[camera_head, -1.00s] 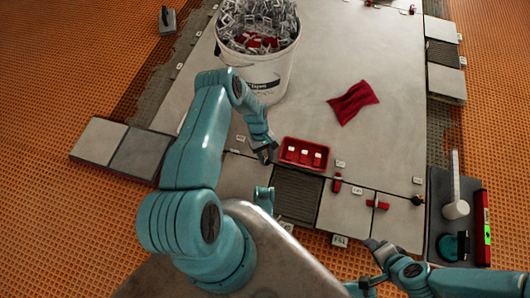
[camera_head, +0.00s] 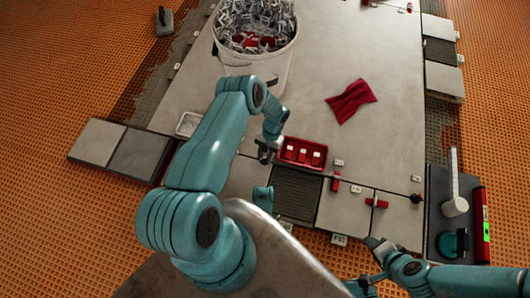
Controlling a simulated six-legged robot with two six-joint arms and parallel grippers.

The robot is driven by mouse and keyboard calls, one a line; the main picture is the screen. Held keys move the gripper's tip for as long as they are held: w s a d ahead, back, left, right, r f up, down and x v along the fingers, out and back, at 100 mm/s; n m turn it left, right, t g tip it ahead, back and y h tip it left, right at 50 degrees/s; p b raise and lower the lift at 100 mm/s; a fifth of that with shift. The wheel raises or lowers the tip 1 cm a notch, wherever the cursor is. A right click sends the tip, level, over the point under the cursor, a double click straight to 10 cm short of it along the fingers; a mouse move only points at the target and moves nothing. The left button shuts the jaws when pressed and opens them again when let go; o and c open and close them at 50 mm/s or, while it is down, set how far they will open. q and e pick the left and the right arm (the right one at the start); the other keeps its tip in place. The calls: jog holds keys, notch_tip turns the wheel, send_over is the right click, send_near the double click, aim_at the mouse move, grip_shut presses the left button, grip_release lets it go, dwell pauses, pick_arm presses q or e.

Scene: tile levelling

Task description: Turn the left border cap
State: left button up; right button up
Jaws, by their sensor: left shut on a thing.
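My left gripper (camera_head: 265,153) is just left of the red tray (camera_head: 303,164), above the pale tiles. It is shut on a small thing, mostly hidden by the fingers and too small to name. Red caps stand on the tile joints: one (camera_head: 336,182) just right of the dark bare patch, another (camera_head: 376,203) further right. I cannot tell which is the left border cap. My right gripper (camera_head: 374,246) is low at the right, near the front edge of the tiles; its finger opening is not clear.
A white bucket (camera_head: 272,67) full of grey clips stands behind my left arm. A red cloth (camera_head: 351,101) lies on the tiles. A white tray (camera_head: 188,124) is left of the arm. A dark board (camera_head: 447,215) with tools is at the right.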

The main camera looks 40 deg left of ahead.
pick_arm(q)
jog(key=m+y, duration=0.1)
jog(key=m, duration=0.2)
jog(key=m+y, duration=0.1)
jog(key=m, duration=0.3)
jog(key=shift+d+y, duration=0.2)
jog(key=shift+y, duration=0.2)
jog(key=m+y, duration=0.1)
jog(key=m, duration=0.3)
jog(key=shift+d+t, duration=0.1)
jog(key=shift+t, duration=0.2)
jog(key=shift+s+m+t+y, duration=0.1)
jog(key=shift+m+t+y, duration=0.25)
jog(key=shift+m, duration=0.7)
jog(key=shift+m+t+y, duration=0.35)
jog(key=shift+m, duration=0.7)
jog(key=o, duration=1.1)
jog(key=shift+c, duration=0.2)
